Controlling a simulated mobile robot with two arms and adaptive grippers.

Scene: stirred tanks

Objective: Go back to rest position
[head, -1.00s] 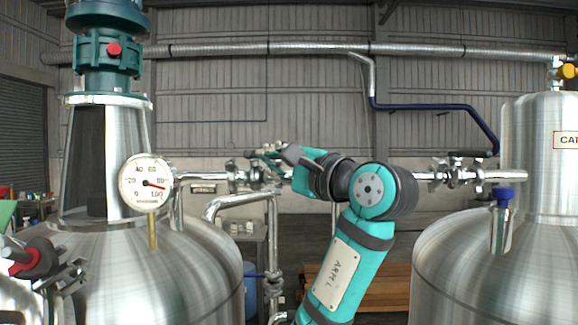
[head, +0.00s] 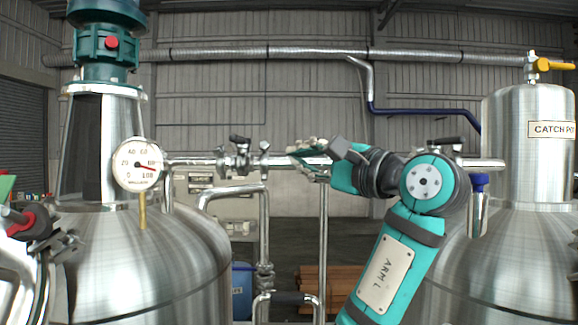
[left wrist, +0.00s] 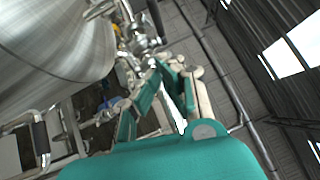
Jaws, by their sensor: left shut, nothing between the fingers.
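My left arm, marked ARM L, rises from the bottom right of the head view and bends left. Its left gripper (head: 305,150) is in front of the horizontal steel pipe (head: 200,160), to the right of a valve with a black handle (head: 240,139). The fingers are shut and empty. In the left wrist view the gripper (left wrist: 168,70) shows with its teal fingers close together and nothing held between them. I cannot tell from the head view how far the gripper is from the pipe. My right gripper is not in view.
A stirred tank with a dial gauge (head: 138,165) stands at the left. The catch pot (head: 510,110) stands at the right, behind my arm. A yellow-handled valve (head: 553,65) tops it. A blue drum (head: 242,285) and wooden boards (head: 312,281) are low behind.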

